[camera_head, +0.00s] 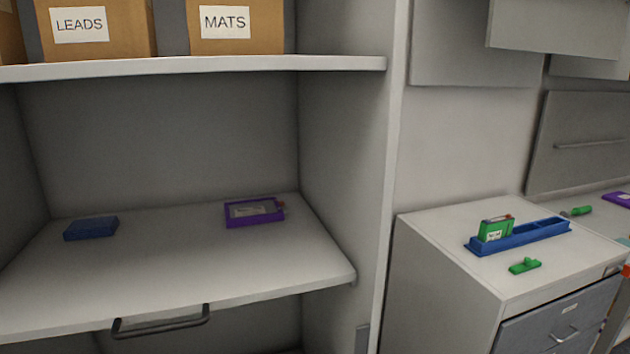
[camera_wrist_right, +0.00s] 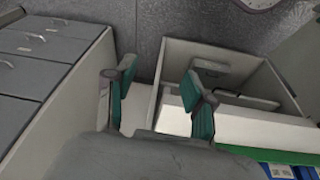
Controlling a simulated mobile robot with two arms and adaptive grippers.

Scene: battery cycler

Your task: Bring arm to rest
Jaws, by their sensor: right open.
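My right gripper (camera_wrist_right: 160,95) shows in the right wrist view with its two teal-padded fingers spread apart and nothing between them. Beyond the fingers is a pale open-topped box or bin (camera_wrist_right: 210,58) with a few flat grey items in it. Neither finger is seen gripping anything. No part of either arm shows in the head view, and my left gripper is in neither view.
In the head view, a shelf board (camera_head: 180,275) holds a blue block (camera_head: 91,228) and a purple tray (camera_head: 254,212). Right, a white cabinet (camera_head: 450,265) bears a blue rack (camera_head: 535,234) with a green pack (camera_head: 496,229), and a loose green piece (camera_head: 525,266). Grey drawers (camera_wrist_right: 40,65) stand left of my right gripper.

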